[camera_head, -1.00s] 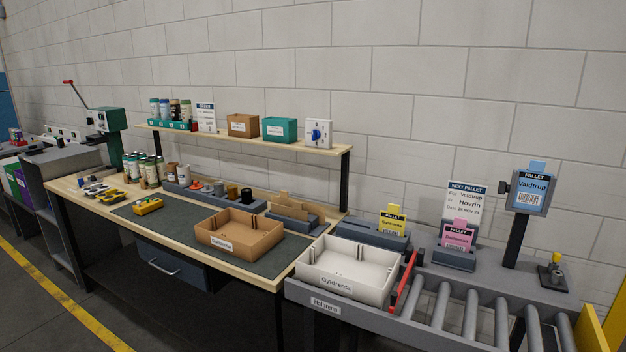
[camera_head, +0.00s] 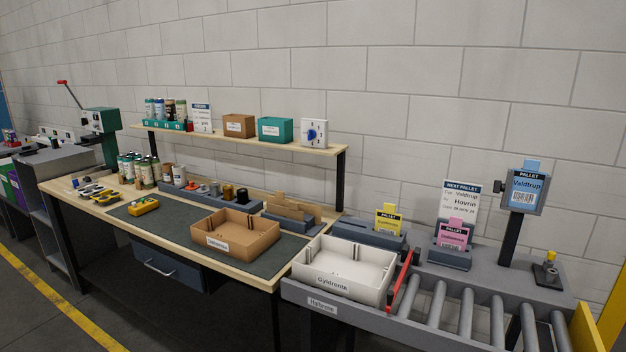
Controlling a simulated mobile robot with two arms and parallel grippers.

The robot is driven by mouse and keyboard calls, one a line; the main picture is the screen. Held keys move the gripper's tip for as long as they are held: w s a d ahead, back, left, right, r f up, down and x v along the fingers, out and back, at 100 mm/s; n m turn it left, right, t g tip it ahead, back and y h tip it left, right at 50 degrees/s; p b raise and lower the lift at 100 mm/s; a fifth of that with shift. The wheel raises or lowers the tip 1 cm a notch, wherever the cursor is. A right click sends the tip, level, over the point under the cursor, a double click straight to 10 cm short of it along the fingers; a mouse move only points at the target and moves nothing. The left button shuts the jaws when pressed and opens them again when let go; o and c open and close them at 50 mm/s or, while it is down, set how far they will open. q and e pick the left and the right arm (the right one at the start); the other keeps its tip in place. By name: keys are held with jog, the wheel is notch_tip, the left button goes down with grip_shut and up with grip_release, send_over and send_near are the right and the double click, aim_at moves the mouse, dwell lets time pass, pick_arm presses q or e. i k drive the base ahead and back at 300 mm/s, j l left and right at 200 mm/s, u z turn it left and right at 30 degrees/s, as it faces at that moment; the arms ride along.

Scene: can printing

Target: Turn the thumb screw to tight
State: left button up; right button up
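A grey card holder (camera_head: 542,192) with a blue pallet card reading Valdtrup stands on a black post at the right, above the roller conveyor. A small black knob (camera_head: 498,187) sticks out of its left side and looks like the thumb screw. How tight it is cannot be told at this size. A white box with a blue dial (camera_head: 317,133) stands on the shelf. Neither of my grippers is in view.
The roller conveyor (camera_head: 467,312) lies below the card holder, with a white Gyldrenta tray (camera_head: 345,285) at its left end. A pink card stand (camera_head: 453,236) and a small yellow-topped device (camera_head: 549,268) flank the post. The workbench carries a brown tray (camera_head: 235,246).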

aim_at(498, 186)
jog(key=i+j+z, duration=0.2)
jog(key=i+z, duration=0.15)
jog(key=z, duration=0.15)
jog(key=i+j+z, duration=0.25)
jog(key=z, duration=0.2)
jog(key=i+j+z, duration=0.2)
jog(key=j+z, duration=0.3)
